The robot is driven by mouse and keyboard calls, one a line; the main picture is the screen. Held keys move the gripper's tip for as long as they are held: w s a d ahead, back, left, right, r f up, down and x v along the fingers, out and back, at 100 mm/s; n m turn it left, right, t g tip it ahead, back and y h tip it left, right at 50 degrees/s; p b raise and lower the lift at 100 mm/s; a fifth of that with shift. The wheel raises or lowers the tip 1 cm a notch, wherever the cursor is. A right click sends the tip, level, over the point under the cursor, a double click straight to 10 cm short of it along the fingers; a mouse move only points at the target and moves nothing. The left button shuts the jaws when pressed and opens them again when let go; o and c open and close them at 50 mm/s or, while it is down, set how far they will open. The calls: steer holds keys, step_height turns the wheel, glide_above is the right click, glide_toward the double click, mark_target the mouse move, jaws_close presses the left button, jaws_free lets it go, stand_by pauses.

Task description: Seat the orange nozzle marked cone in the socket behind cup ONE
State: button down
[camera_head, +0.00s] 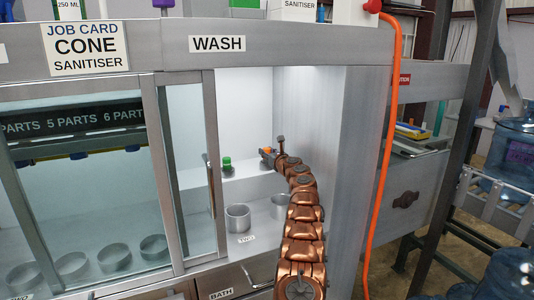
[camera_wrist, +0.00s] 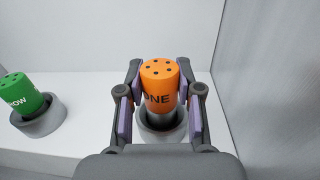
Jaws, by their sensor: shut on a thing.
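The orange nozzle (camera_wrist: 160,84) is upright between the two pads of my gripper (camera_wrist: 160,92), which is shut on it. The letters "NE" show on its side; the rest of the word is hidden. Its dark lower end is over or inside a grey round socket (camera_wrist: 163,140); I cannot tell how deep it sits. In the head view, the orange nozzle (camera_head: 267,150) and my gripper (camera_head: 270,154) are small at the raised back shelf. A cup (camera_head: 279,207) stands in front, partly behind my arm, its label hidden.
A green nozzle (camera_wrist: 25,96) stands in a grey socket (camera_wrist: 40,118) to the left. Another cup (camera_head: 238,217) stands at a label seeming to read "TWO" (camera_head: 246,239). Glass doors (camera_head: 188,170) close off the left; a wall (camera_wrist: 245,80) is close on the right.

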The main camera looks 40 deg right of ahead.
steer(key=shift+f+b, duration=0.5)
steer(key=shift+f, duration=0.2)
steer(key=c, duration=0.7)
jaws_free()
steer(key=shift+s+r, duration=0.1)
steer(key=shift+s, duration=0.15)
steer(key=shift+s+a, duration=0.1)
steer(key=shift+s, duration=0.2)
steer(key=shift+v, duration=1)
steer(key=shift+s+a+r, duration=0.1)
steer(key=shift+s+a, duration=0.1)
steer(key=shift+s, duration=0.45)
steer(key=v, duration=0.7)
steer(key=shift+s, duration=0.3)
